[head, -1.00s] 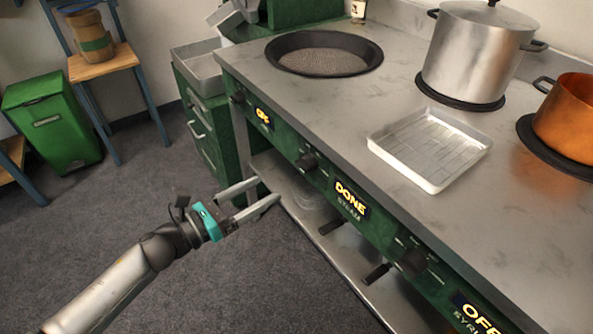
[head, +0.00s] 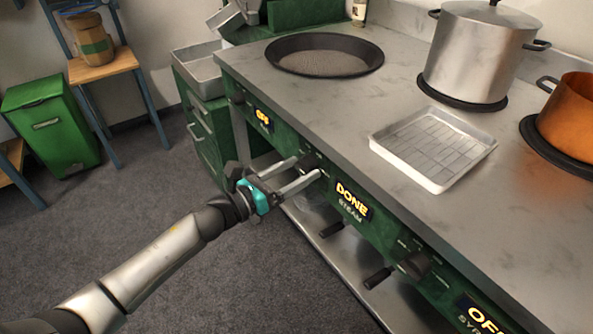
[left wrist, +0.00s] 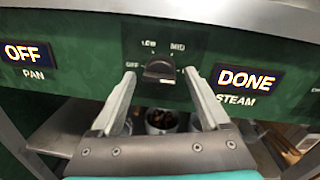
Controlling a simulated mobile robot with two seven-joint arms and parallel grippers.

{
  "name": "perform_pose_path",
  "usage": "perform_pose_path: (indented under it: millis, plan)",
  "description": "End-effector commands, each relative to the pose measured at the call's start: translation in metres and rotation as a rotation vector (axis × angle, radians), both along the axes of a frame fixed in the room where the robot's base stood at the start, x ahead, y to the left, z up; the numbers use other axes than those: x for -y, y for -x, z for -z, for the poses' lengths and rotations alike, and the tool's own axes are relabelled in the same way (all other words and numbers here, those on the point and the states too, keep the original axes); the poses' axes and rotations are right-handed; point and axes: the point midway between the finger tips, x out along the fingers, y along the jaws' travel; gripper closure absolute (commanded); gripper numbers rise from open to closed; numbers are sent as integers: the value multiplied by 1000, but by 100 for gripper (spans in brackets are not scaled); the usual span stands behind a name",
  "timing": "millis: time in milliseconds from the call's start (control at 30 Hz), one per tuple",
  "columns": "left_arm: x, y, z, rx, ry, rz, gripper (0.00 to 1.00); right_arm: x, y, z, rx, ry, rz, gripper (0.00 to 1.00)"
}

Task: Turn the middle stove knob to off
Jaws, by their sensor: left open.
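The middle stove knob (left wrist: 160,70) is dark and sits on the green front panel, between the PAN display reading OFF and the STEAM display (left wrist: 245,80) reading DONE. Marks for OFF, LOW and MID show around it; its exact setting is unclear. In the head view the knob (head: 311,158) is partly covered by my fingers. My left gripper (head: 308,168) is open, its fingertips at the panel. In the left wrist view the fingers of my left gripper (left wrist: 162,75) stand left and right of the knob, with gaps. My right gripper is out of view.
The counter (head: 300,105) overhangs the panel. Another knob (head: 415,264) is further right, and dark handles (head: 331,229) stick out below. A steel pot (head: 476,55), an orange pot (head: 570,120), a tray (head: 432,150) and a round pan (head: 324,55) stand on top.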

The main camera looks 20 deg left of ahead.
Motion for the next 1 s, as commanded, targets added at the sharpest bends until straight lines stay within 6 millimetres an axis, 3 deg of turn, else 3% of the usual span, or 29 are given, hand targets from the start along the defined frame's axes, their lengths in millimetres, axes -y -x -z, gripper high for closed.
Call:
perform_pose_path:
  millis: [133,833,1000]
  plan:
    - [0,0,0,-1,1,0,21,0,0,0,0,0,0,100]
    - [1,1,0,0,1,3,100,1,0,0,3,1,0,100]
    - [1,1,0,-2,4,3,100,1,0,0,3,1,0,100]
